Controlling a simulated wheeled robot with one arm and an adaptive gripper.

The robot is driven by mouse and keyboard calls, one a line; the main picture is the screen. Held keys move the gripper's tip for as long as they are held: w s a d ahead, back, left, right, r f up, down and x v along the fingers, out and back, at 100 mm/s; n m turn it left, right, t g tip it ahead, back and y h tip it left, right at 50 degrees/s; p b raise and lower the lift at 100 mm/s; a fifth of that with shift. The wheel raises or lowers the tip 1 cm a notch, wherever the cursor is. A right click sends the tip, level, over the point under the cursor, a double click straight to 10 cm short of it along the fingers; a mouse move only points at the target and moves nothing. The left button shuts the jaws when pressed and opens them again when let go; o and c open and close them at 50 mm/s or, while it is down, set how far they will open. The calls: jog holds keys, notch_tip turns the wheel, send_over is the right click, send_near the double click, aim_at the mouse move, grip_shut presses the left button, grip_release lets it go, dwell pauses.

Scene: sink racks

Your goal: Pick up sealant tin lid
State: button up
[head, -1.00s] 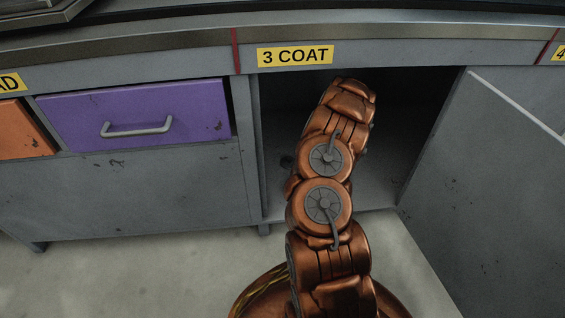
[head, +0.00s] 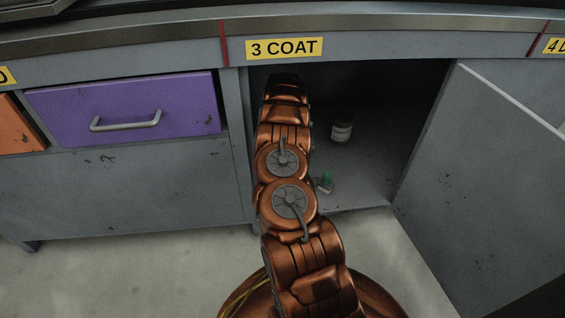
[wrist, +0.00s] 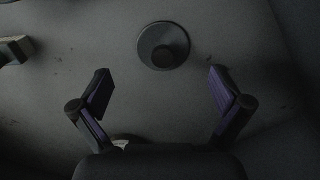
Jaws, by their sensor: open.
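A round dark disc with a knob and a paler rim, which looks like the sealant tin lid (wrist: 150,51), lies on the cabinet floor in the wrist view. My gripper (wrist: 160,73) is open and empty, its two purple-padded fingers spread apart. The lid lies beyond the fingertips, roughly centred between them in the picture, and not between the pads. In the head view my arm reaches into the open cabinet and hides the gripper. I cannot make out the lid there.
In the head view a pale-and-dark tin (head: 341,127) stands inside the cabinet, and a small green-topped object (head: 325,184) sits near the front. A blocky object (wrist: 14,50) is at the wrist view's left. The open door (head: 480,190) bounds the right.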

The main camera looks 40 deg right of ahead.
jog(key=shift+w+d+f+b, duration=0.15)
jog(key=shift+f+b, duration=1.65)
jog(key=shift+f, duration=0.8)
jog(key=c, duration=1.8)
